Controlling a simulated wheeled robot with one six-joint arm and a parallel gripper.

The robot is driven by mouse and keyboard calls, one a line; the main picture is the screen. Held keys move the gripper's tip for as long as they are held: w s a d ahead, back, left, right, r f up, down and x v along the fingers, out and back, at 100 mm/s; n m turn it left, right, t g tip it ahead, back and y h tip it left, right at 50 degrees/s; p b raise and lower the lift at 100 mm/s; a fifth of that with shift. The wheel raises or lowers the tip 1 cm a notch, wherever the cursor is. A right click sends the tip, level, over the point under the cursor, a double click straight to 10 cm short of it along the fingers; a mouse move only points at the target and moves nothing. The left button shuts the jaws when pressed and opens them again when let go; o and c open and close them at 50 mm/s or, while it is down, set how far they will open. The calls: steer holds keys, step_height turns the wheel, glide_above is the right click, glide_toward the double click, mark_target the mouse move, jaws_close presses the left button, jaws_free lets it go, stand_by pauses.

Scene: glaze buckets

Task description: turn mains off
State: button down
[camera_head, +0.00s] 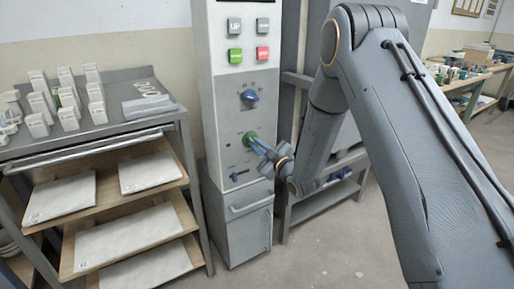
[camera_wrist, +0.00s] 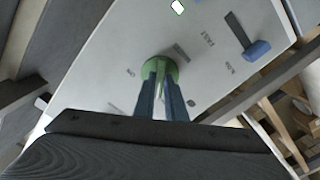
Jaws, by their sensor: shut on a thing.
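A tall pale control panel (camera_head: 225,118) stands in the middle of the head view. A green knob (camera_head: 250,138) sits low on its face; it also shows in the wrist view (camera_wrist: 159,64), with small lettering, partly readable as "ON", beside it. My gripper (camera_head: 259,145) reaches it from the right. In the wrist view, the two blue-grey fingers of my gripper (camera_wrist: 161,88) are on either side of the green knob's raised bar. The fingers partly cover the knob, and its exact setting is hard to read.
A blue rotary knob (camera_head: 249,97) is above the green one. A blue slider handle (camera_head: 236,177) is below; it also shows in the wrist view (camera_wrist: 257,50). Push buttons, including green (camera_head: 235,56) and red (camera_head: 262,54), are higher. A metal rack (camera_head: 120,128) stands left.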

steer(key=shift+n, duration=0.8)
steer(key=c, duration=1.8)
jaws_free()
steer(key=shift+s, duration=0.1)
steer(key=v, duration=0.7)
steer(key=shift+s+d, duration=0.25)
steer(key=shift+s, duration=0.05)
